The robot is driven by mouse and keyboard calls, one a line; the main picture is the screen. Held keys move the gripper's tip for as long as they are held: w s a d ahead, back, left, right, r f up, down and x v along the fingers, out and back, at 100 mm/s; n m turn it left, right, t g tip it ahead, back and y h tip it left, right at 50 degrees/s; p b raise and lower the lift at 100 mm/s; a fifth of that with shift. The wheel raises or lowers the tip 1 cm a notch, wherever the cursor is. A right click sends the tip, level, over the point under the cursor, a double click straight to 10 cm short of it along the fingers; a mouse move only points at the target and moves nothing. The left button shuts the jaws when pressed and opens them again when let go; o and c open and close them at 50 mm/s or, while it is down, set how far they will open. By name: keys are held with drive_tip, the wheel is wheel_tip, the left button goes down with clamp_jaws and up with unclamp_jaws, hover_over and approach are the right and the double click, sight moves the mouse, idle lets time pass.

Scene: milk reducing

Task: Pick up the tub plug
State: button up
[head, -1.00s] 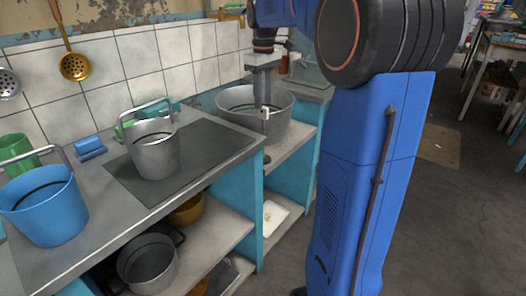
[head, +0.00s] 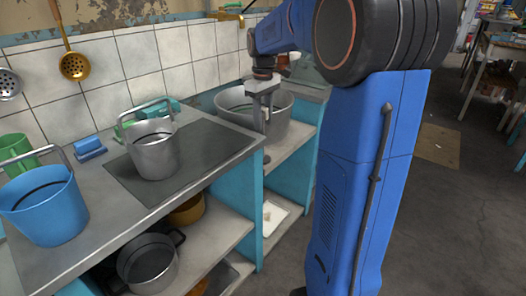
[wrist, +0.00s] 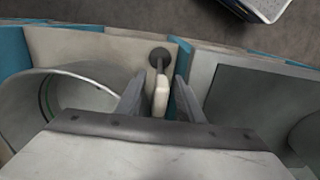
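The tub plug has a pale upright handle (wrist: 161,95) on a thin stem, with a dark round disc (wrist: 160,56) at the other end. In the head view its pale handle (head: 266,114) shows beside the large grey tub (head: 279,132), and its disc (head: 267,158) is near the counter's end. My gripper (head: 263,128) points down there. In the wrist view my gripper (wrist: 160,78) is open, with one finger on each side of the handle and a gap at both sides. The fingers partly hide the plug in the head view.
The tub's rim (wrist: 70,72) is close to the left finger in the wrist view. A metal bucket (head: 155,158) and a blue bucket (head: 45,213) stand on the counter (head: 100,232). Pots (head: 150,264) sit on the shelf below.

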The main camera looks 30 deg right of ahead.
clamp_jaws()
